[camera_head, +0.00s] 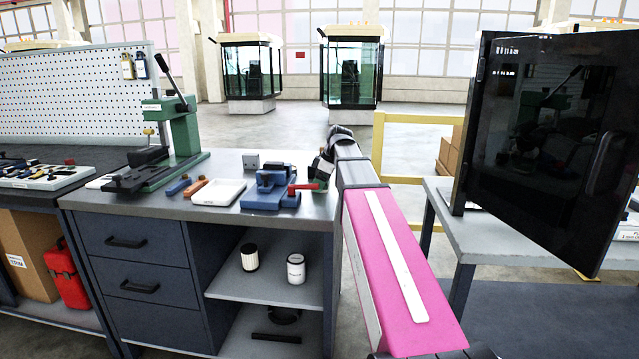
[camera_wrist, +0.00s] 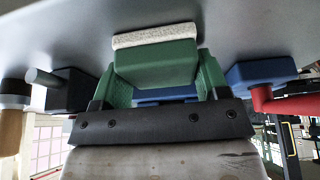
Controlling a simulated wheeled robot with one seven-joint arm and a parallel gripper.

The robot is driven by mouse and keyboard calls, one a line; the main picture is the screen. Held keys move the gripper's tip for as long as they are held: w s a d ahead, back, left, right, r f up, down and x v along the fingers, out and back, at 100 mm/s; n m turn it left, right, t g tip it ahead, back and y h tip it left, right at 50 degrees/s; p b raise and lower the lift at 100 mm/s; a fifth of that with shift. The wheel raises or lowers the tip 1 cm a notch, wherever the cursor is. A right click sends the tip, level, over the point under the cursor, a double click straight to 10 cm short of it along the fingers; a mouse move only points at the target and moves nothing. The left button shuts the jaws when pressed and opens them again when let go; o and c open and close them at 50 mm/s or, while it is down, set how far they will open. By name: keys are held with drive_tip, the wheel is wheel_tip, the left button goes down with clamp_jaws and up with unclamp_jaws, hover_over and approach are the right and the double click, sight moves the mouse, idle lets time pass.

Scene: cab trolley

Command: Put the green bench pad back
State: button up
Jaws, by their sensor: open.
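A green block with a pale, rough strip along one side, which looks like the green bench pad (camera_wrist: 155,62), shows in the wrist view close to the grey bench top. My gripper (camera_wrist: 163,82) is open, with its green fingers on either side of the block. I cannot tell whether they touch it. In the head view my gripper (camera_head: 322,171) is at the right end of the bench, beside the blue vice (camera_head: 268,190). The pad cannot be made out clearly there, as my arm and gripper crowd that spot.
The vice's red handle (camera_head: 303,187) reaches close to my gripper. A small grey block (camera_head: 251,162), a white tray (camera_head: 218,192) and a green press (camera_head: 180,135) stand farther left on the bench (camera_head: 225,215). A dark panel (camera_head: 540,150) stands on the right table.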

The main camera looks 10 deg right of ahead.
drive_tip(key=shift+s+a+f, duration=0.1)
drive_tip(key=shift+s+f, duration=0.5)
drive_tip(key=shift+s, duration=0.05)
drive_tip(key=shift+c, duration=0.4)
drive_tip(key=shift+w+r, duration=0.1)
drive_tip(key=shift+r, duration=0.4)
drive_tip(key=shift+o, duration=0.6)
drive_tip(key=w+v, duration=0.1)
drive_tip(key=v, duration=0.9)
drive_tip(key=shift+s+d+r, duration=0.2)
drive_tip(key=shift+d+r, duration=0.1)
drive_tip(key=shift+r, duration=0.1)
